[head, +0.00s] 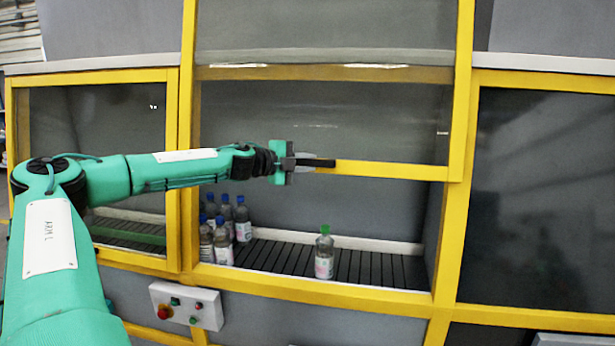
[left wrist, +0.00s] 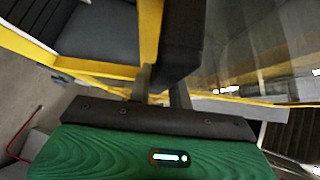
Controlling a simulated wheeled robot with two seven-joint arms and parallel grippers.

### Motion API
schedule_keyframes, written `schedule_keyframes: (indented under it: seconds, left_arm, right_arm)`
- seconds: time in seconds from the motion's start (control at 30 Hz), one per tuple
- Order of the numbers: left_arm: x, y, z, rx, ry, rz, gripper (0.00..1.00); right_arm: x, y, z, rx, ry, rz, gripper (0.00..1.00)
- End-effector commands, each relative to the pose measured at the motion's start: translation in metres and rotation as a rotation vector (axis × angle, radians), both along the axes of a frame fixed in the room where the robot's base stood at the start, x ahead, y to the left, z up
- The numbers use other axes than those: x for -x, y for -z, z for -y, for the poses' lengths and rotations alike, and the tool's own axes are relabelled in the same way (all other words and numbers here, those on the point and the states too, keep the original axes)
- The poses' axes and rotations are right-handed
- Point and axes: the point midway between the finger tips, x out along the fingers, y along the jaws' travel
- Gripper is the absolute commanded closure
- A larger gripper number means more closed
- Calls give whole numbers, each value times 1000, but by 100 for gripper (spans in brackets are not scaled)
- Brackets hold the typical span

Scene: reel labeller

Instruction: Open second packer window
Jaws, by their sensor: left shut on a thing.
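The middle packer window (head: 390,171) is a glass pane with a yellow lower bar. Its bar stands well above the sill, with an open gap below it. A black handle (head: 322,163) sits on the bar. My left gripper (head: 303,162) is shut on the handle, coming in from the left. In the left wrist view the fingers (left wrist: 162,88) reach toward the dark handle (left wrist: 186,38) beside a yellow bar; the exact contact is hard to see. My right gripper is in neither view.
Behind the gap, several bottles with blue caps (head: 222,240) and one with a green cap (head: 324,255) stand on a dark slatted conveyor (head: 375,268). Yellow frame posts (head: 457,240) flank the opening. A control box (head: 187,306) with a red button is mounted below, at left.

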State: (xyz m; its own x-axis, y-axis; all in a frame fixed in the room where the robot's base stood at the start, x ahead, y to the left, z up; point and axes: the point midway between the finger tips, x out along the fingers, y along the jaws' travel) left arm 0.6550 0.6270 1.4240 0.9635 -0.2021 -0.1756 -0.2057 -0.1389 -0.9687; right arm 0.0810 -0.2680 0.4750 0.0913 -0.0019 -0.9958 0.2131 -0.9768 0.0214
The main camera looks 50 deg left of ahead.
Motion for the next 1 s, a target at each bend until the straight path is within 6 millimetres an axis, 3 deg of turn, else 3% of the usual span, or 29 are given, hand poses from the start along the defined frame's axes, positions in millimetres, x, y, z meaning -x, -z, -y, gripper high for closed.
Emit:
schedule_keyframes:
  seconds: [0.43, 0.47, 0.57, 1.0]
  left_arm:
    - [-1, -7, -1, 1, 1, 2, 100]
    - [-1, -7, -1, 1, 1, 2, 78]
    - [-1, -6, -1, 0, 1, 1, 58]
    - [1, -6, -1, 0, 0, 0, 58]
  right_arm:
    - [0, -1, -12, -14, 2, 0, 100]
    - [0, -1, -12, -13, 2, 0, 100]
    - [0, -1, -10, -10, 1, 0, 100]
    - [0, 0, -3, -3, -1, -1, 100]
